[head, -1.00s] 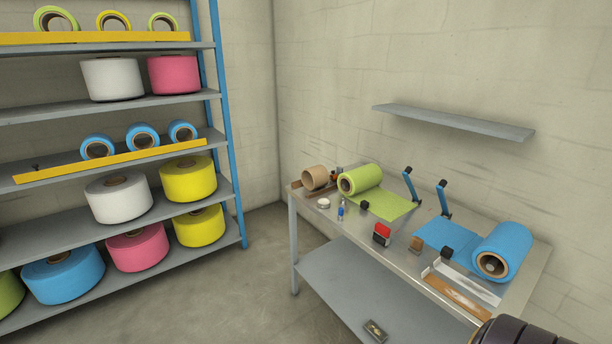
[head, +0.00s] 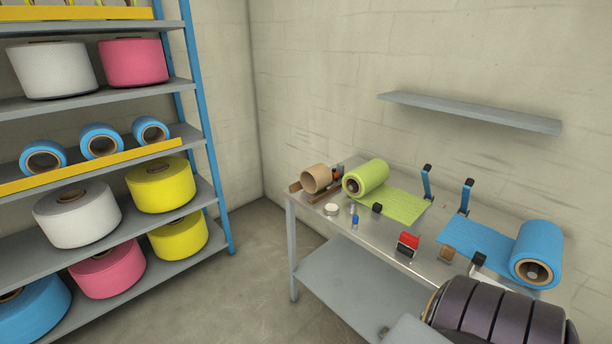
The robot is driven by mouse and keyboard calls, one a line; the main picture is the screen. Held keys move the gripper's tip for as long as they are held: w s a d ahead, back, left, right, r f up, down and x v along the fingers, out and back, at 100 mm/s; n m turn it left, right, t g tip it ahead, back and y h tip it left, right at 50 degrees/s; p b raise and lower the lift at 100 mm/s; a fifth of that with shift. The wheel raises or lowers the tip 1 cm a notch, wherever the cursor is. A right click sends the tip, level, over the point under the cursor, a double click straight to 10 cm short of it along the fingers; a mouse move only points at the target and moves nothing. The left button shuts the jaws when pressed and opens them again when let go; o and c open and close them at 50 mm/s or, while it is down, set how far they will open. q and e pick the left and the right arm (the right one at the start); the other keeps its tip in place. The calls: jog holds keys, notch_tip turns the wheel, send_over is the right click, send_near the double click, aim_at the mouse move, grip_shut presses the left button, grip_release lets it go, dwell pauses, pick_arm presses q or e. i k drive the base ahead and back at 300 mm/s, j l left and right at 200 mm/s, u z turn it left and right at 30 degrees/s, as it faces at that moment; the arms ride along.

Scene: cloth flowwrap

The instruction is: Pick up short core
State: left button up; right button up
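A short brown cardboard core (head: 315,178), open at its end, lies on its side at the far left end of the metal table (head: 377,232). It sits beside the green roll (head: 366,178), with brown strips under or next to it. A dark ribbed part of my own arm covers the table's near right corner in the head view. Neither of my grippers can be seen.
A blue roll (head: 538,254) lies at the table's right. A red-topped block (head: 408,243), a white tape roll (head: 332,209) and blue upright clamps (head: 467,197) stand between. A shelf rack (head: 214,178) with rolls is at left. Open floor lies between.

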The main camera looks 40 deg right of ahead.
aim_at(316, 179)
jog(key=i+z, duration=0.1)
jog(key=i, duration=0.7)
jog(key=i+j+z, duration=0.1)
jog(key=i, duration=0.65)
jog(key=i+z, duration=0.3)
jog(key=i, duration=0.55)
jog(key=i+j+z, duration=0.1)
jog(key=i+z, duration=0.2)
jog(key=i, duration=0.6)
jog(key=z, duration=2.35)
